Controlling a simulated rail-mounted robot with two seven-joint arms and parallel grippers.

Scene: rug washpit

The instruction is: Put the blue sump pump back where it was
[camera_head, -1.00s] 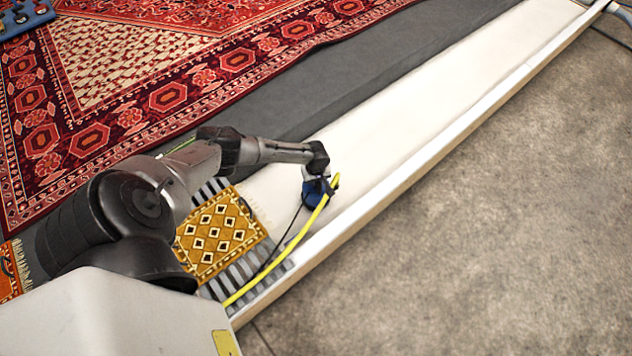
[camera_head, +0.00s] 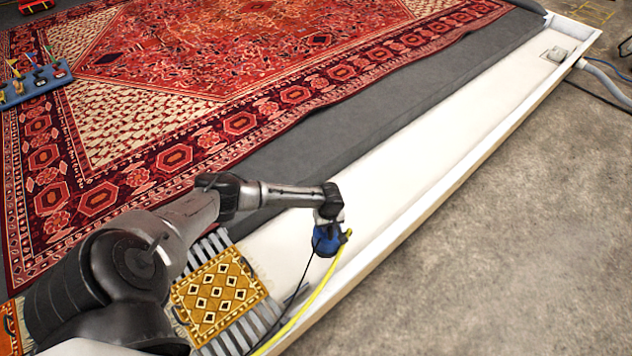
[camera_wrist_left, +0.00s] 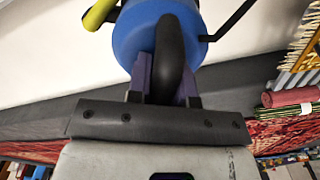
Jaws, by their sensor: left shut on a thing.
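The blue sump pump (camera_head: 327,243) hangs over the white trough (camera_head: 400,200) in the head view. It has a yellow hose (camera_head: 318,297) and a thin black cable. My left gripper (camera_head: 328,214) is directly above it. In the left wrist view, the gripper (camera_wrist_left: 167,77) is shut on the pump's black handle, with the blue body (camera_wrist_left: 134,38) beyond the fingers. Whether the pump's underside touches the trough floor is not clear. My right gripper is out of view.
A grey-white fitting (camera_head: 556,53) sits at the trough's far end, near a grey hose (camera_head: 606,80). A small yellow patterned rug (camera_head: 218,292) lies on a slatted grate at the near end. A large red rug (camera_head: 240,75) lies left. The trough's middle is clear.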

